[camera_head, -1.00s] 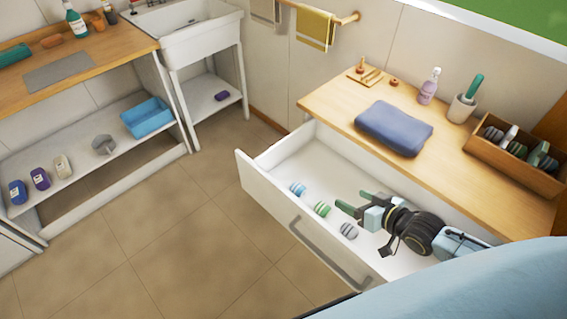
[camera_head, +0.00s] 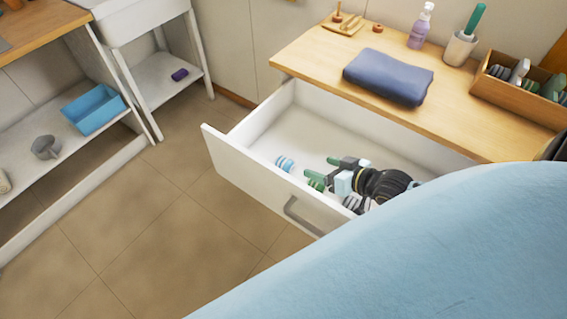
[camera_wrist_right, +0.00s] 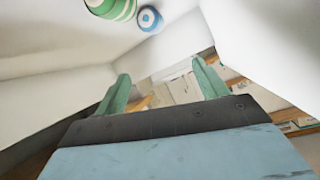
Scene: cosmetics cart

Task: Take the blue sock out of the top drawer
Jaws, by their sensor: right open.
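The blue striped sock (camera_head: 285,163) lies rolled up inside the open top drawer (camera_head: 250,166), near its front panel. It also shows at the top of the right wrist view (camera_wrist_right: 149,19), beside a green striped sock (camera_wrist_right: 110,9). In the head view my right gripper (camera_head: 325,170) reaches into the drawer from the right. Its fingers are apart, empty, to the right of the blue sock and close to the green sock (camera_head: 312,186). I cannot tell whether a finger touches the green sock. My left gripper is not in view.
A grey striped sock (camera_head: 351,203) lies partly hidden beside my right gripper. The wooden top (camera_head: 310,54) above the drawer holds a folded blue cloth (camera_head: 388,77), a pump bottle (camera_head: 421,25) and a wooden box (camera_head: 515,94). The drawer's back left is clear.

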